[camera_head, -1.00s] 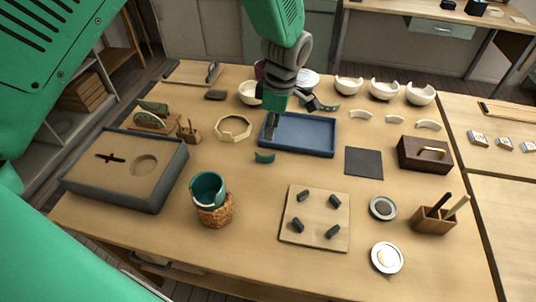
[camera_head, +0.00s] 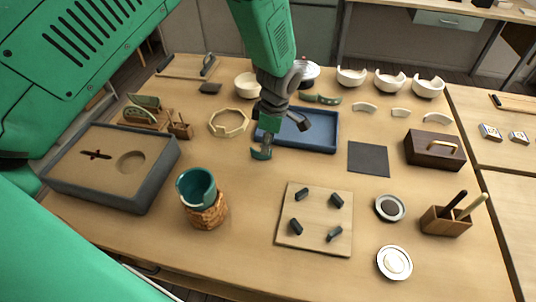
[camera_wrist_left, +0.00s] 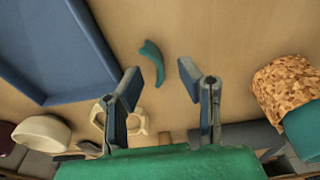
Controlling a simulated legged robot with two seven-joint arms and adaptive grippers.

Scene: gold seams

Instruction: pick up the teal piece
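The teal piece (camera_head: 260,155) is a small curved shard on the table, just in front of the blue tray. In the left wrist view the teal piece (camera_wrist_left: 153,62) lies on bare wood, just beyond the fingertips and between their lines. My left gripper (camera_head: 264,143) is above it in the head view and partly covers it. In the left wrist view my left gripper (camera_wrist_left: 161,76) is open, its two fingers apart with nothing between them. Whether a finger touches the piece cannot be told. My right gripper is not in view.
The blue tray (camera_head: 322,143) is right behind the piece. A wooden board (camera_head: 315,217) with several dark pegs lies front right. The wood between them is clear.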

